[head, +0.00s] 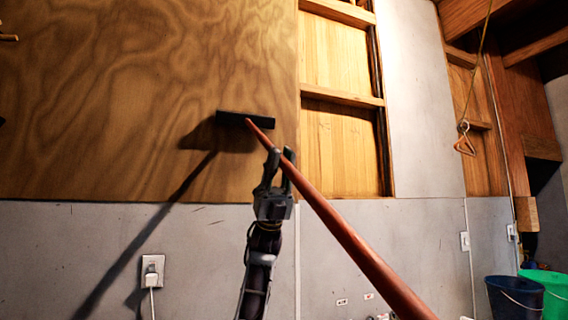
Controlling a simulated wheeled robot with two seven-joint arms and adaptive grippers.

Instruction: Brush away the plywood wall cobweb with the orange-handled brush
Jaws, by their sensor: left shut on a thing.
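The brush has a long orange-red handle (345,235) and a wide dark head (245,119). My left gripper (278,160) is shut on the handle a little below the head. The handle slants from the head down to the lower right, out of the picture. The head is up in front of the lower right part of the plywood wall (120,80); I cannot tell whether it touches. A dark shadow falls on the plywood beside the head. I cannot make out a cobweb on the plywood. My right gripper is not in view.
Open wooden shelving (340,145) stands right of the plywood. A wall outlet with a plug (152,272) is at the lower left. A hanger (465,140) hangs at the right. Blue (513,300) and green (545,283) buckets stand at the lower right.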

